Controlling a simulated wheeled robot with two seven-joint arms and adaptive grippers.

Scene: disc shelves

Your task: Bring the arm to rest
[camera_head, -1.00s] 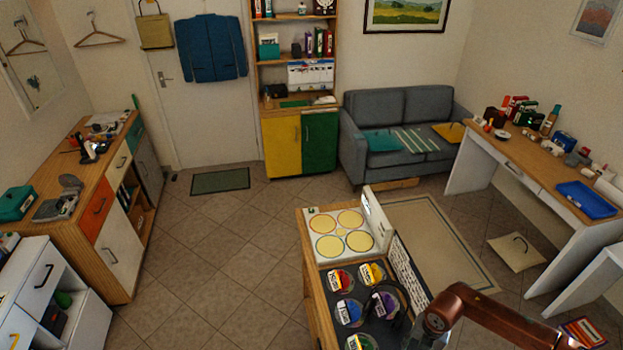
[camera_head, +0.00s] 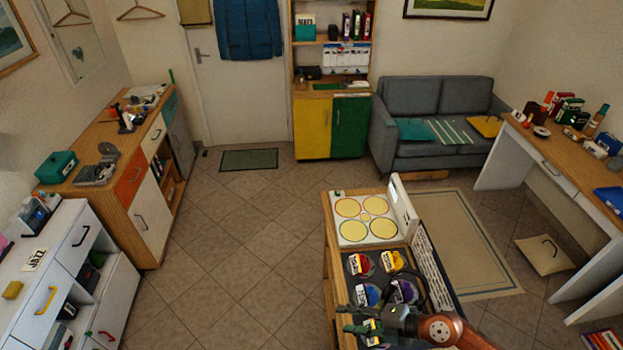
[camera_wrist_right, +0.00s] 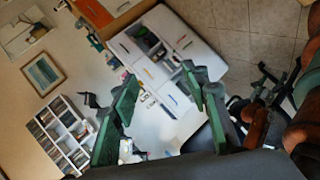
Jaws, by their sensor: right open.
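My right gripper (camera_head: 352,318) hangs over the near part of the disc shelf unit at the bottom of the head view. Its green fingers point left and stand apart with nothing between them. In the right wrist view the two green fingers (camera_wrist_right: 165,108) are spread, with the white cabinet and the room beyond them. The brown right arm (camera_head: 445,328) comes in from the lower right. Labelled discs (camera_head: 358,264) lie in the dark tray under and behind the gripper, and the gripper hides some of them. My left gripper is not in view.
A white panel with yellow round pads (camera_head: 366,219) lies behind the discs. A white drawer cabinet (camera_head: 75,240) stands at the left, a sofa (camera_head: 432,115) at the back, and a desk (camera_head: 565,170) at the right. The tiled floor (camera_head: 230,255) between is clear.

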